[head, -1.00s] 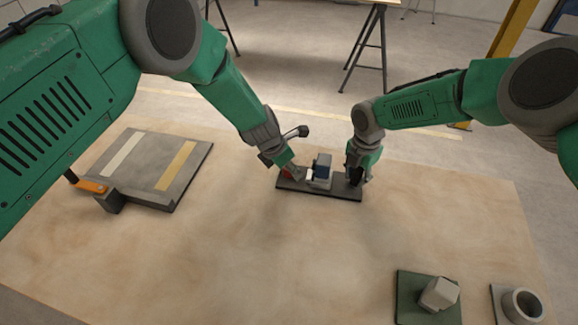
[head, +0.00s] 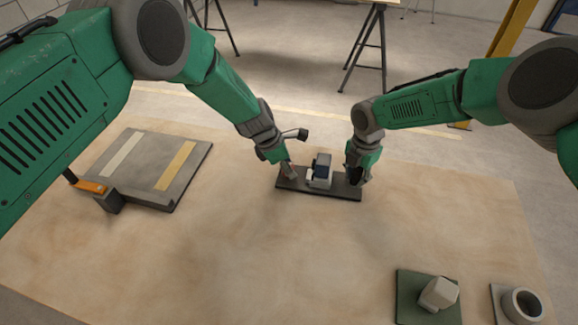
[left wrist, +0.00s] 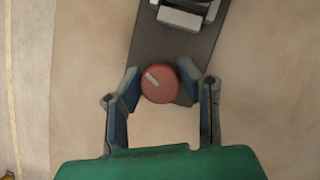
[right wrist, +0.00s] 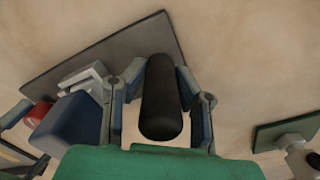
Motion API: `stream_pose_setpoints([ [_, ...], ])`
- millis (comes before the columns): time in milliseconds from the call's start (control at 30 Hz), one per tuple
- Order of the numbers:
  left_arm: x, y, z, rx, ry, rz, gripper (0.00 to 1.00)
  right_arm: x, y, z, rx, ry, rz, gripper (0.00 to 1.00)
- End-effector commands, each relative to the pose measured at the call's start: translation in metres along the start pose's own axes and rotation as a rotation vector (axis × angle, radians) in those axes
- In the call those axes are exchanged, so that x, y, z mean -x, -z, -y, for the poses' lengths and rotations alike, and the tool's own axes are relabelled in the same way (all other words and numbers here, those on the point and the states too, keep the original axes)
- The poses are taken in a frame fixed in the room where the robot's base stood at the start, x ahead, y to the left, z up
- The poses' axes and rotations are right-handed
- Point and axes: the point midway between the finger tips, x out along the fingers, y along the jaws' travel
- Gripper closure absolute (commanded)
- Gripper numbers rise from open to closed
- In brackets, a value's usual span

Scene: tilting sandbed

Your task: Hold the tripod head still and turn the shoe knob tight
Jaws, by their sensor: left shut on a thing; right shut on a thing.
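A red round knob with a pale mark (left wrist: 159,84) is at one end, and a black cylindrical handle (right wrist: 161,97) is at the other. My left gripper (head: 288,174) is shut on the red knob, with one finger on each side of it in the left wrist view. My right gripper (head: 356,180) is shut on the black handle. The knob is hidden behind the left gripper in the head view.
A green pad (head: 412,305) with a white block and a grey ring (head: 523,304) stand at the front right. The table's front middle is clear.

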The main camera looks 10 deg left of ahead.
Motion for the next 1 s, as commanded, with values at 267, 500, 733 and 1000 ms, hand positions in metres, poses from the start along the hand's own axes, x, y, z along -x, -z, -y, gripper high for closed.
stream_pose_setpoints([
  [267,0.0001,0.0006,-0.0015,-0.244,0.099,0.000,0.98,0.0000,-0.0009,0.0008,0.000,0.002,0.001,1.00],
  [500,0.0002,0.0007,-0.0021,-0.456,0.184,-0.001,0.98,0.0000,-0.0010,0.0010,0.001,0.002,0.001,1.00],
  [733,-0.0004,0.0008,-0.0020,-0.657,0.267,-0.002,0.98,-0.0001,-0.0011,0.0011,0.001,0.003,0.001,1.00],
  [1000,-0.0007,0.0010,-0.0025,-0.863,0.353,-0.003,0.98,-0.0001,-0.0011,0.0012,0.001,0.003,0.001,1.00],
])
